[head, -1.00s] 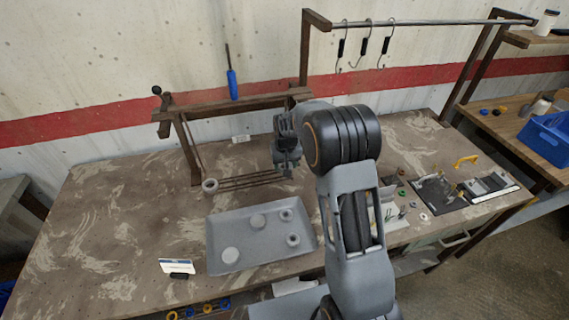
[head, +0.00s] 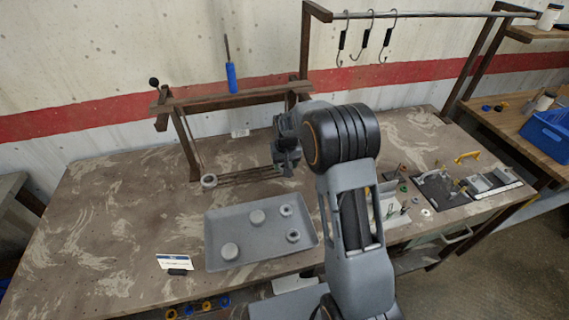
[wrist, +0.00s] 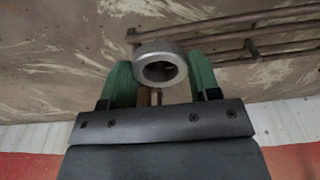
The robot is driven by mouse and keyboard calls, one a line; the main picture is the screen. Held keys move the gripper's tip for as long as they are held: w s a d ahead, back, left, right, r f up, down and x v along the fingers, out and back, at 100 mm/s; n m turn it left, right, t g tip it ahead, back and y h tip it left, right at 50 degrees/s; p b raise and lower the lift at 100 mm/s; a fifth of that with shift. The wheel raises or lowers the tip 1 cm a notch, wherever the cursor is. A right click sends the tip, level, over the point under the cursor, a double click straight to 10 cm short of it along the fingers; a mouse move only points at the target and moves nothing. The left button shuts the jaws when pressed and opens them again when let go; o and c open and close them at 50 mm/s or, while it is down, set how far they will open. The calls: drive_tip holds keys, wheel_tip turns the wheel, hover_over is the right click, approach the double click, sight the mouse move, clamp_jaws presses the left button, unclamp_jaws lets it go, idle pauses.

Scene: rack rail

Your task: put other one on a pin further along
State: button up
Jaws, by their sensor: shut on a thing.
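My gripper (wrist: 160,88) is shut on a grey metal ring (wrist: 160,50), held between its green fingertips in the wrist view. In the head view my gripper (head: 287,168) hangs over the right end of the dark rods of the rack rail (head: 240,177), and the held ring is hidden there. Another pale ring (head: 208,181) sits at the left end of the rods; whether a pin passes through it I cannot tell.
A grey tray (head: 217,260) in front holds two round discs and two small rings. A wooden frame (head: 225,100) with a blue-handled tool (head: 231,78) stands behind the rods. A small card (head: 175,262) stands left of the tray. Fixtures (head: 445,190) lie to the right.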

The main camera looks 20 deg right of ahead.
drive_tip(key=o, duration=1)
wheel_tip(320, 180, up, 14)
drive_tip(key=s+b, duration=0.1)
drive_tip(key=s, duration=0.1)
drive_tip(key=s+t, duration=0.2)
drive_tip(key=s, duration=2.2)
drive_tip(key=shift+s+r+t, duration=0.2)
drive_tip(key=shift+t, duration=0.2)
drive_tip(key=shift+a, duration=0.1)
